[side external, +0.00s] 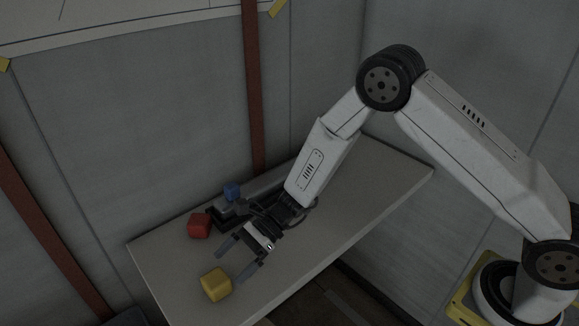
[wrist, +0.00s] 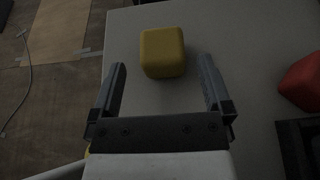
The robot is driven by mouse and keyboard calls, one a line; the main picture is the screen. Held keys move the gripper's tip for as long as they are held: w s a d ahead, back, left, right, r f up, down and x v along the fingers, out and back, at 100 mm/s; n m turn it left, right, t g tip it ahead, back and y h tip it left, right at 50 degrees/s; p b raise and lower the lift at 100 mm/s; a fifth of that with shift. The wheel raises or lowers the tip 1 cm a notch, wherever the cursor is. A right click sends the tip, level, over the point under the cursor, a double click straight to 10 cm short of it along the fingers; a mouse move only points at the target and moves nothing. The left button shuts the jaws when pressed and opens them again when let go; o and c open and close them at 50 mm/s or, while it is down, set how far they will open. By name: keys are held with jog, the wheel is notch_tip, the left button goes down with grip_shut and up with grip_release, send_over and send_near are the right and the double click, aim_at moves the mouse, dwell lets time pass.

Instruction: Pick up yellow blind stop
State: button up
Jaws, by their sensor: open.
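The yellow blind stop (side external: 216,285) is a rounded yellow block resting on the pale table near its left end. In the wrist view the yellow block (wrist: 162,52) lies just ahead of my fingertips, roughly centred between them. My gripper (side external: 240,259) is open and empty, with its two fingers pointing toward the block. In the wrist view the fingers of my gripper (wrist: 161,72) are spread wider than the block. I see a gap on both sides of it, and no finger touching it.
A red block (side external: 199,225) sits on the table behind my gripper and shows at the right in the wrist view (wrist: 301,82). A blue block (side external: 232,192) is at a dark tray (side external: 216,218) by the wall. The table (side external: 350,215) is clear toward its right end.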

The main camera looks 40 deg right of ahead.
aim_at(218, 276)
jog(key=shift+x, duration=2.65)
jog(key=shift+d, duration=0.1)
jog(key=c, duration=1.2)
jog(key=shift+r, duration=0.1)
